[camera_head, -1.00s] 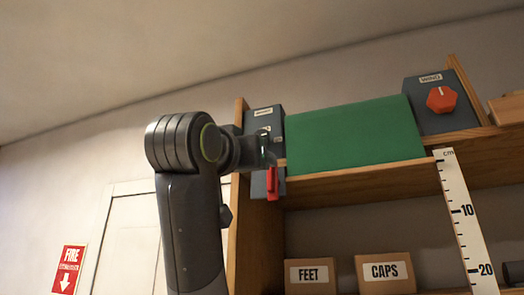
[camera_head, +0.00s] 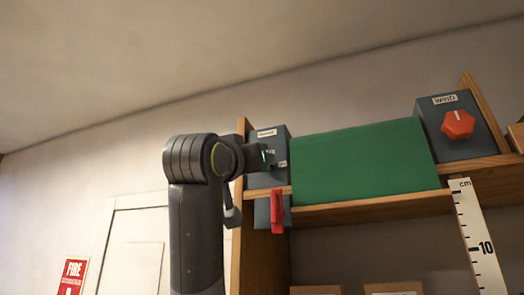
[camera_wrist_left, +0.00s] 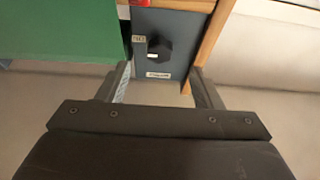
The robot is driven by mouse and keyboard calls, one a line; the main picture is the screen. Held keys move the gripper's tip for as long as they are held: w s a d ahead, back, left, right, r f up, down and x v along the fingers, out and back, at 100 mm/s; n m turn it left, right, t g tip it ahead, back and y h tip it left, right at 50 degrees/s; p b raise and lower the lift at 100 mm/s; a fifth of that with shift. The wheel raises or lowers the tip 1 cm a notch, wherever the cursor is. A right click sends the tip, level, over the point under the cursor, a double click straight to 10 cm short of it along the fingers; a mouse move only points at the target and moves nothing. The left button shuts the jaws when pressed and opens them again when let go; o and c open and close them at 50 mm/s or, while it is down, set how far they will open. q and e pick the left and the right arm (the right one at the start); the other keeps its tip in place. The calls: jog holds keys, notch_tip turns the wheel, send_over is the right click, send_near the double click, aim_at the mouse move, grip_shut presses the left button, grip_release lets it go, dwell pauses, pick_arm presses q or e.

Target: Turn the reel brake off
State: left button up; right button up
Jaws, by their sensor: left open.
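A grey box (camera_head: 284,143) with a small white label on top stands at the left end of the shelf top, partly hidden behind my left gripper (camera_head: 268,158). No contact with the knob shows. A red lever (camera_head: 277,211) hangs on a grey plate below the box. My right gripper is not in view.
A green panel (camera_head: 360,160) fills the space beside the box. At the right a second grey box labelled WIND (camera_head: 433,125) has a red knob (camera_head: 457,124). A wooden post (camera_head: 241,195) and a white ruler (camera_head: 478,235) are close by. Cartons (camera_head: 393,288) sit lower.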

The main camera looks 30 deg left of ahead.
pick_arm(q)
jog(key=p+x, duration=0.3)
jog(key=x, duration=0.3)
jog(key=shift+w+p, duration=0.3)
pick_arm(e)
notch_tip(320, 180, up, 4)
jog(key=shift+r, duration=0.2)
pick_arm(q)
jog(key=shift+a, duration=0.1)
jog(key=c, duration=1)
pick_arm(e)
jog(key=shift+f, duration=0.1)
